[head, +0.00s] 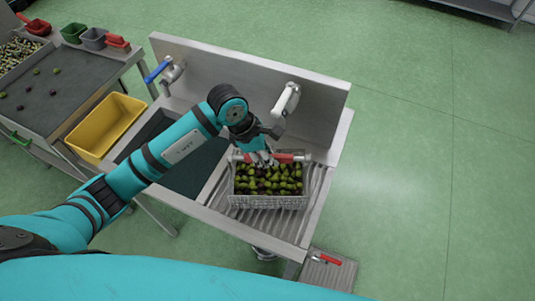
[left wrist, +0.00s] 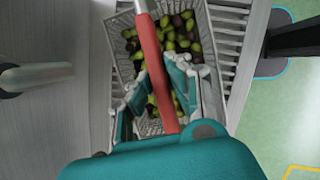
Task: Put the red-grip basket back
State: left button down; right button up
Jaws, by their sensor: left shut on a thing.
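The red-grip basket is a grey wire basket (head: 268,202) full of green and dark olives. It is over the ribbed drainboard (head: 316,190) at the right of the sink; I cannot tell whether it rests there or hangs just above. Its red grip (head: 285,158) crosses the top, and the grip also shows in the left wrist view (left wrist: 153,62). My left gripper (head: 263,160) is shut on this grip from above, with its fingers on both sides in the left wrist view (left wrist: 160,95). The fingers hide part of the olives. My right gripper is not in view.
The sink basin (head: 190,165) lies left of the basket. A blue-lever tap (head: 160,72) and a white spout (head: 286,100) stand by the backsplash (head: 240,75). A yellow crate (head: 100,130) and a sorting table (head: 75,85) are farther left.

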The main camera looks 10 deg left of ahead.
pick_arm(q)
jog(key=c, duration=1.3)
grip_release()
jog(key=shift+o, duration=0.2)
jog(key=shift+r, duration=0.15)
jog(key=b+v, duration=0.2)
jog(key=v, duration=1)
jog(key=shift+s, duration=0.1)
